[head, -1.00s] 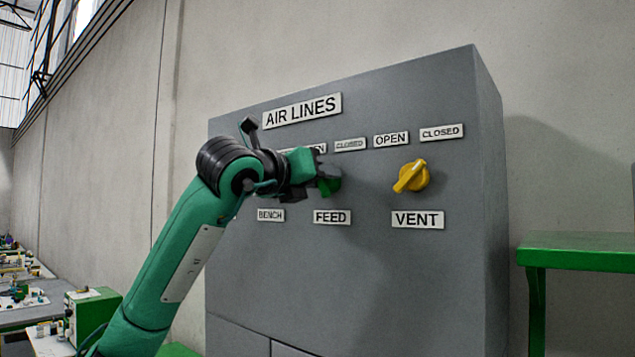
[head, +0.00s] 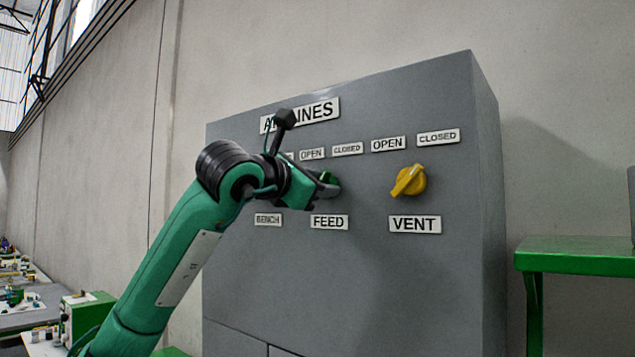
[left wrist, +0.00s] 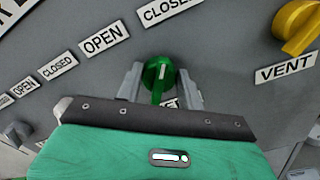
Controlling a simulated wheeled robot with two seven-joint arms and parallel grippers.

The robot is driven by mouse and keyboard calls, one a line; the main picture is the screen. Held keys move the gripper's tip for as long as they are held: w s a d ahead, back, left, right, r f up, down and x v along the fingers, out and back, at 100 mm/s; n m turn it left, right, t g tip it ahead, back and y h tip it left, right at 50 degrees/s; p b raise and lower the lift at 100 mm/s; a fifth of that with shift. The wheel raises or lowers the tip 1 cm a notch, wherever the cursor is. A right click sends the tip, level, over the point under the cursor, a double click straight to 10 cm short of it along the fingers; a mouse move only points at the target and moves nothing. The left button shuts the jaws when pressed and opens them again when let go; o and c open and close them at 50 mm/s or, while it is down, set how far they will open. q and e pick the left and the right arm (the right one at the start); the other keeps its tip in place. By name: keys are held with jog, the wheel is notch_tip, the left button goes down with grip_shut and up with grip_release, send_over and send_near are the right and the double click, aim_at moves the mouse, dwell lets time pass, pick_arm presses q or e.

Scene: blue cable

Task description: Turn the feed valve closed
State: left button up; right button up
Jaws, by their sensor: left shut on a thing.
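The feed valve is a green knob (head: 332,179) on the grey panel, above the FEED label (head: 329,222). In the head view my gripper partly hides it. My left gripper (head: 326,187) is shut on it. In the left wrist view the green knob (left wrist: 158,72) sits between the two grey fingers, one on each side of its handle. Its white mark points up in that picture, roughly toward the CLOSED label (left wrist: 170,11); the OPEN label (left wrist: 104,39) is to the left. My right gripper is not in view.
A yellow vent knob (head: 409,180) is to the right, above the VENT label (head: 415,224). A BENCH label (head: 268,219) is to the left; a grey knob (left wrist: 18,132) shows near there in the wrist view. A green table (head: 575,254) stands right of the cabinet.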

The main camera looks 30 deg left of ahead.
pick_arm(q)
jog(key=shift+f+m, duration=0.1)
jog(key=shift+m, duration=0.9)
jog(key=o, duration=1)
jog(key=s+a+b, duration=0.1)
jog(key=s+b, duration=0.3)
jog(key=s, duration=0.9)
jog(key=shift+s, duration=0.4)
